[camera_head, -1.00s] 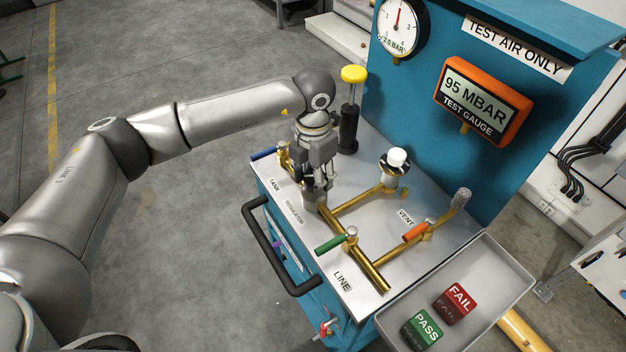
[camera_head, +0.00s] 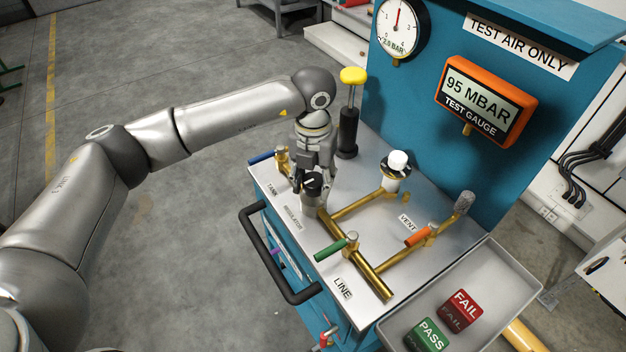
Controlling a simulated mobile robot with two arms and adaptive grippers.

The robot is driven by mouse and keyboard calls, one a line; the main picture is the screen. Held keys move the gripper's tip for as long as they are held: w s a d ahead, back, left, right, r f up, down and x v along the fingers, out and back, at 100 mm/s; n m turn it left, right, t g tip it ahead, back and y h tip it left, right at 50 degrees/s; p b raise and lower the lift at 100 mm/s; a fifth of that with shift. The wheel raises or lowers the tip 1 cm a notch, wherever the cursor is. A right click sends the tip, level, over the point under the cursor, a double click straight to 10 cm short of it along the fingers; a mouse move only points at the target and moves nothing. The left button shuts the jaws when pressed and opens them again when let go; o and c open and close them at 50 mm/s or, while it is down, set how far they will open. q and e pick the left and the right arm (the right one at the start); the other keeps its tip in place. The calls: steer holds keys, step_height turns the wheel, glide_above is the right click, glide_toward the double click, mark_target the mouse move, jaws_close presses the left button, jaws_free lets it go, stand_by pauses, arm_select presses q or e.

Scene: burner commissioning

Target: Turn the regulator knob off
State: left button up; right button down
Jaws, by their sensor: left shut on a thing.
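The regulator knob (camera_head: 312,184) is a dark cap with a white pointer mark, on a metal body on the steel top of the blue cart. The regulator label (camera_head: 293,218) is beside it. My left gripper (camera_head: 311,180) points down over the knob and is shut on it; the fingers partly hide the knob. The test gauge (camera_head: 478,103) is orange and reads 95 MBAR. The round dial (camera_head: 402,24) has a red needle pointing up. My right gripper is not in view.
A pump with a yellow handle (camera_head: 354,76) stands close behind my left gripper. Blue (camera_head: 262,157), green (camera_head: 330,250) and orange (camera_head: 418,238) valve levers sit on the brass pipes. A tray with PASS (camera_head: 427,335) and FAIL (camera_head: 461,311) blocks is at front right.

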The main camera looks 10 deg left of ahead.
mark_target(313, 181)
arm_select(q)
steer(key=o, duration=1)
steer(key=shift+o, duration=0.2)
step_height(313, 181, up, 12)
stand_by(0.4)
